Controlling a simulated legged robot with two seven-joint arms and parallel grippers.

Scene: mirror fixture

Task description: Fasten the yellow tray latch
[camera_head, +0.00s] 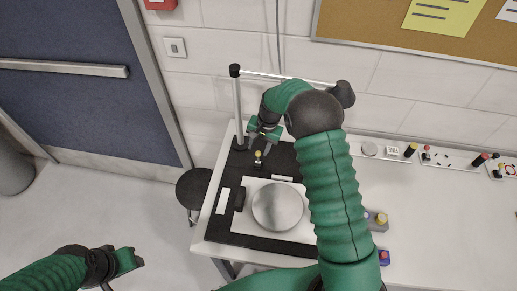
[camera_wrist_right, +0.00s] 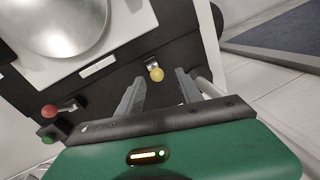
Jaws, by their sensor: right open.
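My right gripper (camera_head: 263,133) is open, just behind the knob in the head view. In the right wrist view its two fingers (camera_wrist_right: 161,78) point toward the knob, which appears between their tips, with no contact visible. A round silver mirror (camera_head: 278,206) lies on the plate. My left gripper (camera_head: 130,260) is low at the left, away from the table; its jaw opening is unclear.
A post with a crossbar (camera_head: 238,110) stands at the table's back left corner, close to my right gripper. Red (camera_wrist_right: 48,111) and green (camera_wrist_right: 47,131) knobs show in the wrist view. Control boxes (camera_head: 375,220) stand right of my right arm. A stool (camera_head: 194,187) is left of the table.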

